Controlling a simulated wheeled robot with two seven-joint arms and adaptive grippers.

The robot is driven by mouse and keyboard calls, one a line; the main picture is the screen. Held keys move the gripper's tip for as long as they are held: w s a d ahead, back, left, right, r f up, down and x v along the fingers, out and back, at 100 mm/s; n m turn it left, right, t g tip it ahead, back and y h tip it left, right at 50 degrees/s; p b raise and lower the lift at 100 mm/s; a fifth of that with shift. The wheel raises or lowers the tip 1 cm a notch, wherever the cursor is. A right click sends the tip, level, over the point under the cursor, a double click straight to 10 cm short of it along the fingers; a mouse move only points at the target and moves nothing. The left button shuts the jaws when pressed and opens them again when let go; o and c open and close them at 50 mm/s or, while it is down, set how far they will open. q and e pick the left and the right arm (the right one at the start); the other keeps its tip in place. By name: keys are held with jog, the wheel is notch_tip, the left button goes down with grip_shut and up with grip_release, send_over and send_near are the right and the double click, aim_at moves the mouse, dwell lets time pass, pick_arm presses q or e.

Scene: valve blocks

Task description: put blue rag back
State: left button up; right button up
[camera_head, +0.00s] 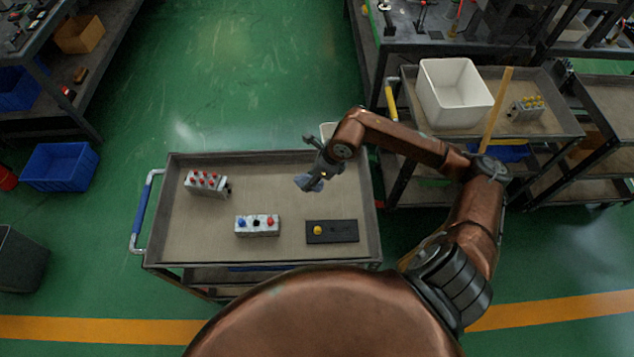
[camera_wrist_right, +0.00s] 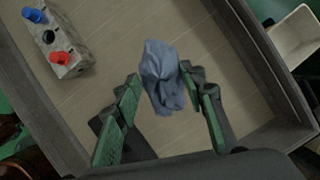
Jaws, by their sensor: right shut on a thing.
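The blue rag (camera_head: 306,182) is crumpled and hangs between the fingers of my right gripper (camera_head: 314,176), above the back right part of the cart's tray. In the right wrist view the rag (camera_wrist_right: 163,78) sits between the two green-padded fingertips, and my right gripper (camera_wrist_right: 161,86) is shut on it. The rag is off the tray surface. A white container (camera_head: 328,130) stands just past the cart's back edge, partly hidden by my right arm; a white bin (camera_wrist_right: 297,38) shows at the upper right of the wrist view. My left gripper is not in view.
The cart tray (camera_head: 280,165) has a raised rim. On it are a block with red knobs (camera_head: 207,182), a block with blue, black and red knobs (camera_head: 257,225), and a dark plate with a yellow knob (camera_head: 332,231). The tray's middle is clear.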

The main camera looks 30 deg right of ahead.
jog(key=d+f, duration=0.1)
jog(key=f, duration=0.1)
jog(key=w+d+f, duration=0.1)
jog(key=d+f, duration=0.1)
jog(key=shift+w+f, duration=0.1)
jog(key=f, duration=0.3)
jog(key=shift+d+f+b, duration=0.2)
jog(key=shift+f+b, duration=0.05)
jog(key=shift+b, duration=0.15)
jog(key=o, duration=1.1)
jog(key=p+v, duration=0.1)
jog(key=v, duration=1.1)
jog(key=shift+a, duration=0.1)
